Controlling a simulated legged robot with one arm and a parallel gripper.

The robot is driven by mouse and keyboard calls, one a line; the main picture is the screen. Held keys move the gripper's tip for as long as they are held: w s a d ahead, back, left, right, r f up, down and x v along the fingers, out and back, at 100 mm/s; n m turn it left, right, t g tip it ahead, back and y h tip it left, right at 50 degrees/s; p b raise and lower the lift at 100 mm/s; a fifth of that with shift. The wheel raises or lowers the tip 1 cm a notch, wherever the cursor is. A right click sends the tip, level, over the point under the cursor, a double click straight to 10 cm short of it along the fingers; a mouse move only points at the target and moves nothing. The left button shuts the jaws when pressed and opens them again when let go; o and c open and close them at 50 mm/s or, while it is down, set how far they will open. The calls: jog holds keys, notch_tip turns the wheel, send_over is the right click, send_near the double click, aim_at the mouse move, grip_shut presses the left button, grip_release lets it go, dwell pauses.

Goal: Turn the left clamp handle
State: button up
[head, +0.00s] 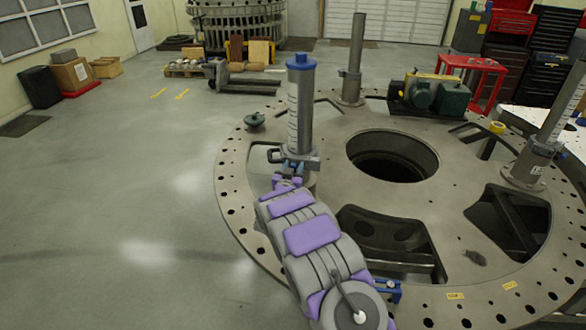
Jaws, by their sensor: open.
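A grey upright column (300,110) with a blue cap stands on the left part of the round turret plate (234,188). A clamp (308,163) sits around its lower part. A small dark handle (273,156) sticks out at the clamp's left side. My grey and purple arm reaches up from the bottom of the head view. My gripper (290,172) is open, just in front of the clamp and close to the handle. Its fingers are small and partly hidden by the arm, and I cannot tell whether they touch the handle.
The plate has a round central hole (392,158) and several cut-outs. Other columns stand at the back (353,65) and right (540,140). A green machine (435,95) sits at the plate's back edge. A pallet jack (240,82) stands behind. The floor at left (110,190) is clear.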

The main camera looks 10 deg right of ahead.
jog(key=shift+c, duration=0.2)
grip_shut()
jog(key=shift+b, duration=0.4)
jog(key=m+b, duration=0.5)
jog(key=shift+s+d+f, duration=0.1)
jog(key=shift+d, duration=0.1)
jog(key=m+b, duration=0.2)
jog(key=b, duration=0.1)
jog(key=m+b, duration=0.1)
jog(key=shift+s+d+f+m, duration=0.1)
jog(key=shift+d+f+m, duration=0.1)
jog(key=shift+f+m, duration=0.1)
jog(key=m+b, duration=0.3)
jog(key=b, duration=0.1)
jog(key=m+b, duration=0.3)
jog(key=f+m+b, duration=0.1)
jog(key=m+b, duration=0.2)
jog(key=b, duration=0.1)
jog(key=shift+s+d+b, duration=0.1)
jog(key=shift+d+b, duration=0.15)
jog(key=shift+b, duration=0.1)
jog(key=shift+m, duration=0.3)
